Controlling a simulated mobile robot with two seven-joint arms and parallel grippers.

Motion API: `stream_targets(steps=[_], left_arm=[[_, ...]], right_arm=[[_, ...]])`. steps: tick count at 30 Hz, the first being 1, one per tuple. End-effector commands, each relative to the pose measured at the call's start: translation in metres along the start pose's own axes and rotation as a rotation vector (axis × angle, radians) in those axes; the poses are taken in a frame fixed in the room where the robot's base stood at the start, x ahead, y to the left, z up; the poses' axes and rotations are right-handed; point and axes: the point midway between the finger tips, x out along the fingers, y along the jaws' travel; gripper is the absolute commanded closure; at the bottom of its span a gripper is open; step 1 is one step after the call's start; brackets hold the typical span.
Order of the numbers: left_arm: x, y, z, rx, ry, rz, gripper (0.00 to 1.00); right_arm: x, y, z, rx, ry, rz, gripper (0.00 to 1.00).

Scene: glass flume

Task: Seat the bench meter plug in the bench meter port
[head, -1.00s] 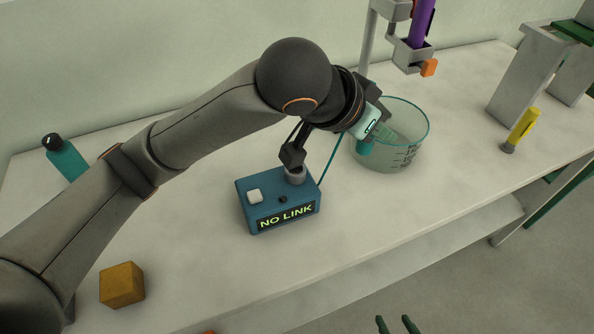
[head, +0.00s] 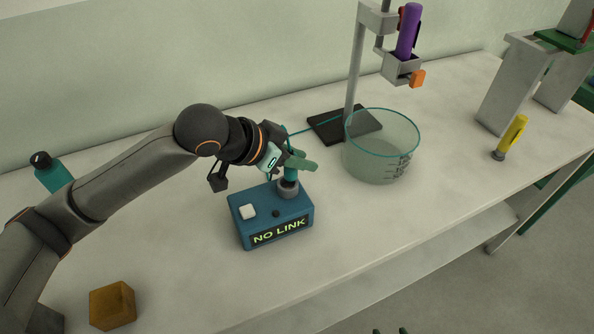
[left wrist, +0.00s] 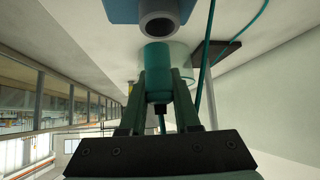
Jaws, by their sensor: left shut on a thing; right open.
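The bench meter (head: 250,222) is a blue box with a white button; its display reads NO LINK. Its port (head: 288,190) is a grey round socket at the box's back right corner, also seen in the left wrist view (left wrist: 159,24). My left gripper (head: 297,163) is shut on the teal bench meter plug (head: 290,174), just above the port. In the left wrist view the plug (left wrist: 158,72) sits between both fingers, its end close to the socket's rim; I cannot tell whether they touch. My right gripper (head: 390,331) shows only its fingertips, apart, at the bottom edge.
A glass beaker (head: 383,160) stands right of the meter, before a stand with a dark base (head: 325,128) and a clamped purple tube (head: 408,30). A teal cable (head: 308,128) runs behind. A teal bottle (head: 54,173), an orange cube (head: 112,305) and a yellow tube (head: 515,135) stand apart.

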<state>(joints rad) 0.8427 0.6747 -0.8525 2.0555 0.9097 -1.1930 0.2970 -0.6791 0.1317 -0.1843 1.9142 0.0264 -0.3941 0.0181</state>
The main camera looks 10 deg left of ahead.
Motion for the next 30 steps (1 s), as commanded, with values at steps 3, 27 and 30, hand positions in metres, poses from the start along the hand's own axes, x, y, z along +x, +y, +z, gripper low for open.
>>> stream_targets(steps=[3,27,30], left_arm=[[0.009,-0.006,0.016,-0.002,-0.005,0.0,1.0],[0.025,-0.005,0.032,-0.001,-0.001,-0.001,0.44],[0.025,-0.005,0.032,-0.001,-0.001,-0.001,0.39]], right_arm=[[0.001,0.0,0.001,0.0,0.0,0.0,0.38],[0.002,0.0,0.002,0.001,0.0,0.0,0.38],[0.002,0.0,0.002,0.001,0.0,0.0,0.38]])
